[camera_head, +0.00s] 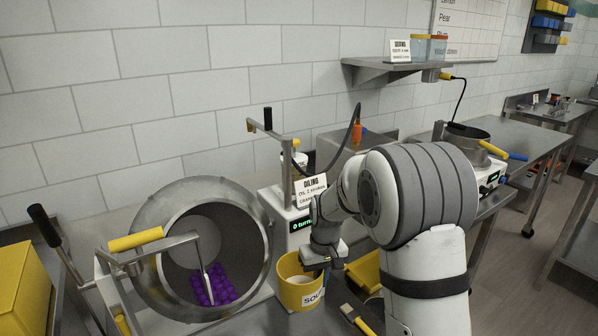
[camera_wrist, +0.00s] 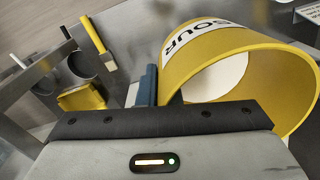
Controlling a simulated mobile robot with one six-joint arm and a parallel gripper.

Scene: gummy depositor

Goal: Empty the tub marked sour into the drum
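The yellow tub marked SOUR (camera_head: 297,293) stands upright on the steel bench, right of the drum; its label also shows in the wrist view (camera_wrist: 188,42). Something white shows inside it. The steel drum (camera_head: 162,212) is tilted with its round mouth facing forward, and purple gummies (camera_head: 213,287) lie low inside. My gripper (camera_head: 322,268) is at the tub's right rim. In the wrist view, a blue-grey finger (camera_wrist: 146,88) is just outside the tub wall; the other finger is mostly hidden, so the grip is unclear.
A crank with a yellow handle (camera_head: 135,240) and a bar cross the drum's mouth. A OILING sign (camera_head: 311,190) and a control box (camera_head: 298,227) stand behind the tub. A yellow-handled scraper (camera_head: 357,319) lies right of the tub. A shelf (camera_head: 390,66) hangs above.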

